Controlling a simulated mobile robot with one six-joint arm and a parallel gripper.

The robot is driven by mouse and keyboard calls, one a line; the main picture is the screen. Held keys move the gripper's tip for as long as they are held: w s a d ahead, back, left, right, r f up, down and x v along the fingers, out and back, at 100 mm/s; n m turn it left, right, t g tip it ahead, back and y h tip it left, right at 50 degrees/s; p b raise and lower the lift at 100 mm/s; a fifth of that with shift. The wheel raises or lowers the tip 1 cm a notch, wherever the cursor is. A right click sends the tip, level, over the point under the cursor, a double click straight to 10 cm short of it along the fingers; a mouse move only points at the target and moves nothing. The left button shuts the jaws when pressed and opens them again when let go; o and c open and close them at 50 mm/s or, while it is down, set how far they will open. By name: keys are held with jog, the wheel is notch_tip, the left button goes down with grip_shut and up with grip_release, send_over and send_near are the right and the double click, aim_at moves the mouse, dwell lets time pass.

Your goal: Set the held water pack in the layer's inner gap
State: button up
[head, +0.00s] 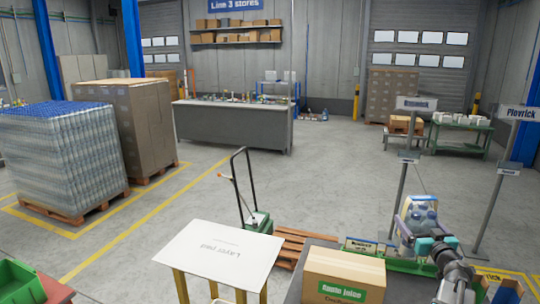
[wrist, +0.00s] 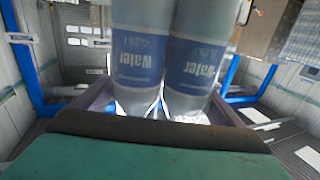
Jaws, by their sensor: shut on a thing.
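The water pack (head: 419,214) is a bundle of clear bottles with pale blue tops, at the right of the head view. My gripper (head: 430,244) is shut on it and holds it upright near the green sign rail. In the wrist view, two bottles of the pack (wrist: 165,70) with blue Water labels fill the middle, just beyond a dark-edged teal part of my gripper. The layer and its inner gap cannot be made out in either view. I cannot tell whether the pack touches anything below it.
A juice carton (head: 343,276) stands on a grey surface left of my arm. A layer pad stack (head: 222,256) on a yellow-legged stand is further left. A wooden pallet (head: 290,243) and pallet truck (head: 257,220) lie behind.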

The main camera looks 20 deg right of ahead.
jog(key=w+a+f+n+y, duration=0.2)
jog(key=w+a+y, duration=0.2)
jog(key=a, duration=0.5)
jog(key=w+a+f+n+y, duration=0.1)
jog(key=w+a+n+y, duration=0.2)
jog(key=a, duration=0.7)
jog(key=w+a+f+n+y, duration=0.2)
jog(key=w+a+y, duration=0.2)
jog(key=a, duration=0.5)
jog(key=s+a+f+n+g+y, duration=0.25)
jog(key=a+n+y, duration=0.2)
jog(key=a, duration=1.05)
jog(key=s+a+f+n+g+y, duration=0.1)
jog(key=s+a+n+g+y, duration=0.25)
jog(key=a, duration=1.05)
notch_tip(320, 180, down, 22)
jog(key=w+y+b, duration=0.1)
jog(key=b, duration=2.1)
jog(key=shift+w+a, duration=0.2)
jog(key=shift+w, duration=0.2)
jog(key=shift+s, duration=0.15)
